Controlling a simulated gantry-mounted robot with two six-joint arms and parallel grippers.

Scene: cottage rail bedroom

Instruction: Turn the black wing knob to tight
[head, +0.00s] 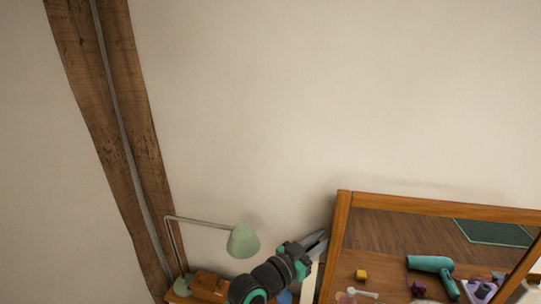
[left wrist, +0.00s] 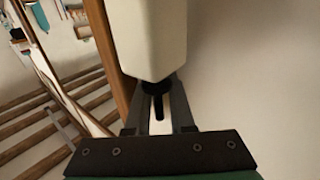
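The black wing knob (left wrist: 157,87) shows in the left wrist view, partly hidden by a cream block (left wrist: 148,35) in front of it. A narrow dark strip shows just below it against a pale strip. My left gripper (head: 320,240) reaches the left edge of the wooden-framed mirror in the head view. Its fingers (left wrist: 157,100) stand apart, one on each side of the knob. Their tips are partly hidden, and I cannot tell whether they press on it. In the head view the knob cannot be made out. My right gripper is not in view.
The wooden-framed mirror (head: 340,235) stands right beside my left gripper, and several small things show in its glass. A green desk lamp (head: 243,241) stands close on the left. Timber posts (head: 112,130) run up the plain wall (head: 280,90).

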